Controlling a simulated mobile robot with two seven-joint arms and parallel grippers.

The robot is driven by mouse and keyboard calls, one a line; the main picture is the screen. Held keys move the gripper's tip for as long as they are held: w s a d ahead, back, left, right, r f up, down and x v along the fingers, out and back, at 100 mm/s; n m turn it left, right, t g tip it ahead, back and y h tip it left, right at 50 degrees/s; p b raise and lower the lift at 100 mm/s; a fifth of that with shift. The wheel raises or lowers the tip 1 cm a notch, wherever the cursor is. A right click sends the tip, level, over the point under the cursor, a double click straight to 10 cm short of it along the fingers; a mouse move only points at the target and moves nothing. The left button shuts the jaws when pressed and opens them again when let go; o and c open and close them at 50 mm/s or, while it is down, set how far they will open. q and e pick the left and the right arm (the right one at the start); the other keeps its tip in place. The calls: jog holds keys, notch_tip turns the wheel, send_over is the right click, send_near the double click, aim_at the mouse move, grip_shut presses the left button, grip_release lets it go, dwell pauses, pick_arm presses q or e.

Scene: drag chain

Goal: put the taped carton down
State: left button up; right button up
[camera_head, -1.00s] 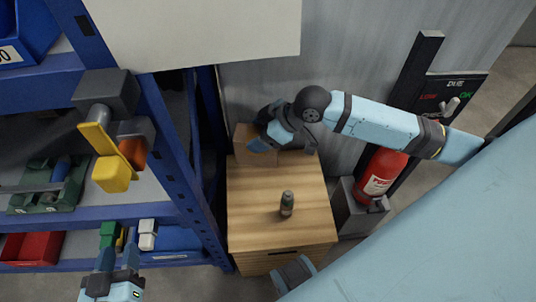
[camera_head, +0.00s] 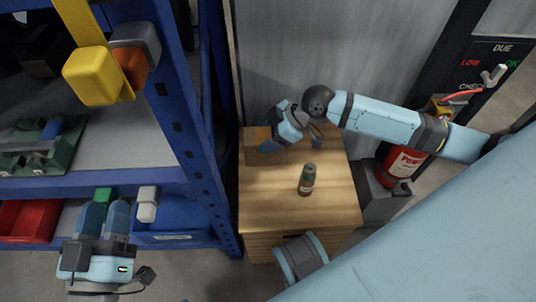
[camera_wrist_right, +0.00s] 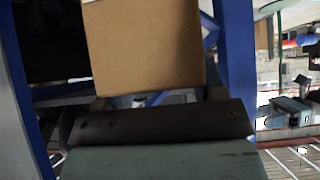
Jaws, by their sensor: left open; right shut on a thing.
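The carton (camera_head: 257,146) is a plain brown box at the back left corner of the wooden cabinet top (camera_head: 265,205). My right gripper (camera_head: 268,143) is shut on it from the right. The carton also fills the upper middle of the right wrist view (camera_wrist_right: 145,48), in front of the dark gripper body; no tape shows on that face. I cannot tell whether its underside touches the cabinet top. My left gripper (camera_head: 103,212) is open and empty at the lower left, in front of the blue shelf, fingers pointing up.
A blue shelf rack (camera_head: 200,150) stands close on the left. A red fire extinguisher (camera_head: 400,165) stands to the right. The front left of the cabinet top is clear.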

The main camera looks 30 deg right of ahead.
notch_tip(320, 180, down, 8)
jog(key=shift+f+b, duration=0.15)
jog(key=shift+b, duration=1.1)
pick_arm(q)
jog(key=f+g, duration=0.1)
jog(key=f, duration=0.1)
jog(key=f+g, duration=0.1)
jog(key=f, duration=0.1)
jog(key=shift+w+d+f+m, duration=0.1)
jog(key=shift+d+f+m, duration=0.1)
jog(key=shift+f+m, duration=0.1)
pick_arm(e)
jog(key=o, duration=1)
jog(key=shift+o, duration=0.2)
pick_arm(q)
jog(key=r+p, duration=0.1)
jog(key=r+t+p, duration=0.1)
jog(key=r, duration=0.1)
jog(key=r+t+p, duration=0.1)
jog(key=r, duration=0.1)
jog(key=shift+a+r+p, duration=0.2)
jog(key=shift+a+p, duration=0.05)
jog(key=shift+p, duration=0.15)
pick_arm(e)
jog(key=v, duration=1.2)
